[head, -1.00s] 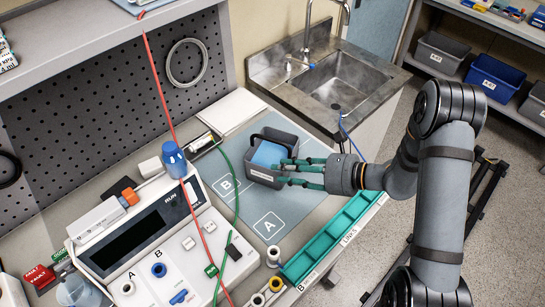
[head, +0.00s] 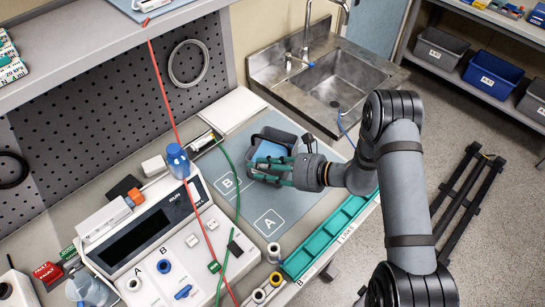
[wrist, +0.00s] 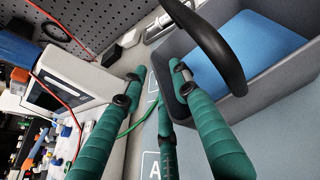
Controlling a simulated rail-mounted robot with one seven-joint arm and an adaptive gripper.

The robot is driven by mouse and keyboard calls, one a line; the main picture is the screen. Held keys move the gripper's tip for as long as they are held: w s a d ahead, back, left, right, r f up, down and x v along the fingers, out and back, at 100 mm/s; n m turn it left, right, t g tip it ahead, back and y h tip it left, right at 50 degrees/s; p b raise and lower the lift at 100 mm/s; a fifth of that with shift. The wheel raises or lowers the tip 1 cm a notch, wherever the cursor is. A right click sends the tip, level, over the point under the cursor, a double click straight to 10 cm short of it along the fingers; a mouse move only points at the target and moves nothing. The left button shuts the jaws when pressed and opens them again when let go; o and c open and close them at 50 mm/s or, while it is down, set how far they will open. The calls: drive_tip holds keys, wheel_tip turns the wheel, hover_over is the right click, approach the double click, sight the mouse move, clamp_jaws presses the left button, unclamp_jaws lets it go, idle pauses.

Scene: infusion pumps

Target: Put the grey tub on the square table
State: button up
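The grey tub (head: 284,137) stands upright on the blue-grey mat (head: 228,156) of the workbench, beside the square marked B. It has a dark handle and a blue thing (wrist: 255,45) inside. In the wrist view the tub (wrist: 275,100) fills the upper right. My gripper (head: 265,170) has green fingers, which in the head view overlap the tub's front side. In the wrist view the fingers (wrist: 157,75) are spread, with nothing seen held between them. Whether a finger touches the tub, I cannot tell. I cannot make out a square table in these views.
A teal divided tray (head: 325,235) lies along the bench's front edge. An infusion pump (head: 150,232) stands to the left, with red and green lines near the mat. A sink (head: 340,82) is behind. Bins (head: 492,77) sit on a shelf at right. Square A on the mat is clear.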

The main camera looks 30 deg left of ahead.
drive_tip(key=shift+c, duration=1.3)
drive_tip(key=c, duration=0.4)
clamp_jaws()
